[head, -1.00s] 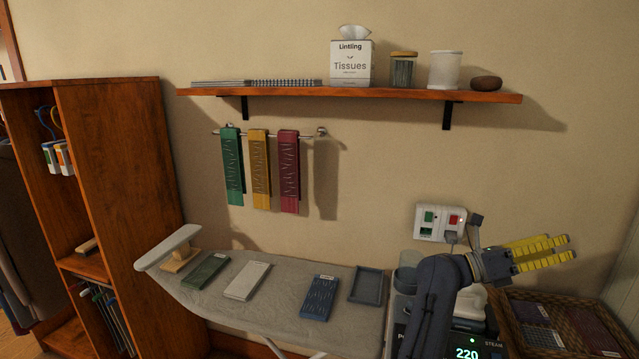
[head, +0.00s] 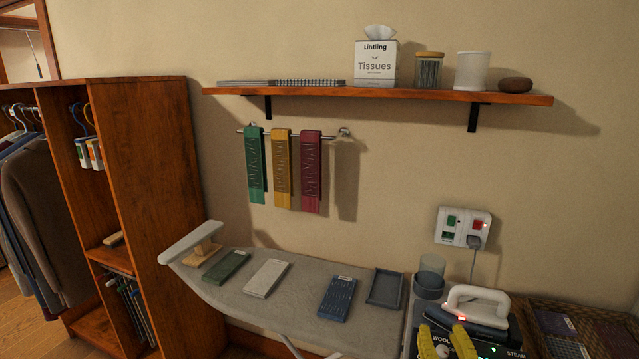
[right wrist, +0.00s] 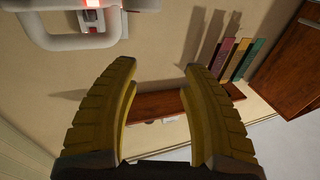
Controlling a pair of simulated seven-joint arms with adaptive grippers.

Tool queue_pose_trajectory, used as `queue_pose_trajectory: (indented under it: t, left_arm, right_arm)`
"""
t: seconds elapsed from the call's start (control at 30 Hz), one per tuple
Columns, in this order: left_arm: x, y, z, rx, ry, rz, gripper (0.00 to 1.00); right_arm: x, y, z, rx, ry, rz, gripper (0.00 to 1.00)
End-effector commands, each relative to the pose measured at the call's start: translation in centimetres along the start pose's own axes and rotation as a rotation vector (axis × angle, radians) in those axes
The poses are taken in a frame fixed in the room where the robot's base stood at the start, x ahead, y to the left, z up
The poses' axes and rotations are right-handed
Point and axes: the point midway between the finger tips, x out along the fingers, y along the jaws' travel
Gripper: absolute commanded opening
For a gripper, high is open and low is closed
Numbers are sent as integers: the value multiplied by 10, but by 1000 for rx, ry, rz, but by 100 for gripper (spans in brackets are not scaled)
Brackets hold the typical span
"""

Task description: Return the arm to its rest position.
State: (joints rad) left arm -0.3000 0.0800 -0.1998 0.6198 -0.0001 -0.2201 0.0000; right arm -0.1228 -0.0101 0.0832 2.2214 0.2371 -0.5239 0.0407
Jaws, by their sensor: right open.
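My right gripper (head: 446,342) shows at the bottom edge of the head view, its yellow fingers in front of the steam station (head: 500,345). In the right wrist view its two fingers (right wrist: 158,110) are spread apart with nothing between them. The white iron (head: 480,304) sits just behind and right of the fingers in the head view. Its pale handle also shows at the upper left of the right wrist view (right wrist: 60,42). The rest of my right arm is out of the head view. My left gripper is not in view.
The ironing board (head: 240,298) holds green, white and blue folded pieces and a grey tray (head: 385,289). A wall outlet (head: 462,228) with a plug and cord is above the iron. A shelf (head: 400,95) and hanging cloths (head: 282,168) are on the wall. A wicker basket (head: 590,312) stands right.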

Motion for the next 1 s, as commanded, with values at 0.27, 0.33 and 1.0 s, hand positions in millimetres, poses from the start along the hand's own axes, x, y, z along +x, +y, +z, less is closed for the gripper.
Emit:
queue_pose_trajectory:
  t: [0.27,0.33,1.0]
  left_arm:
    - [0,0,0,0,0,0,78]
    - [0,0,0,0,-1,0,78]
    - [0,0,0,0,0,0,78]
  right_arm:
    - [-96,-1,106,-365,-445,-36,46]
    - [-123,4,125,-451,-545,-42,46]
    - [-287,54,174,-902,-1063,-72,46]
